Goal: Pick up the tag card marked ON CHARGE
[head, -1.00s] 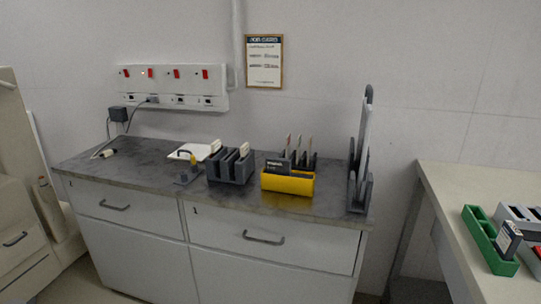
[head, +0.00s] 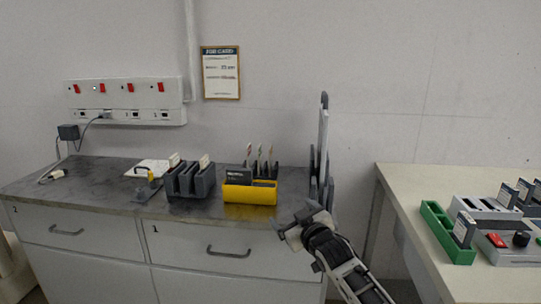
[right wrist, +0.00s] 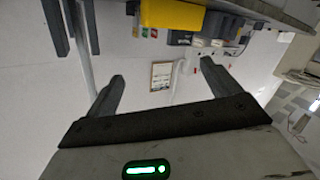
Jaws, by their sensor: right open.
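Several tag cards are in view, but their lettering is too small to read, so I cannot tell which says ON CHARGE. Dark cards sit in a yellow tray (head: 250,196) on the counter, also at the top of the right wrist view (right wrist: 172,15). Thin upright cards (head: 260,155) stand just behind it. Pale-topped cards (head: 204,162) stand in a dark slotted rack (head: 190,184). Another card (head: 464,230) stands in a green tray (head: 437,228) on the right table. My right gripper (head: 304,216) is open and empty, in front of the counter's right end. My left gripper is out of view.
A tall grey stand (head: 322,150) rises at the counter's right end, close behind my right gripper. A socket panel (head: 125,102) and a framed notice (head: 221,72) hang on the wall. The right table (head: 400,185) holds grey trays. A gap separates counter and table.

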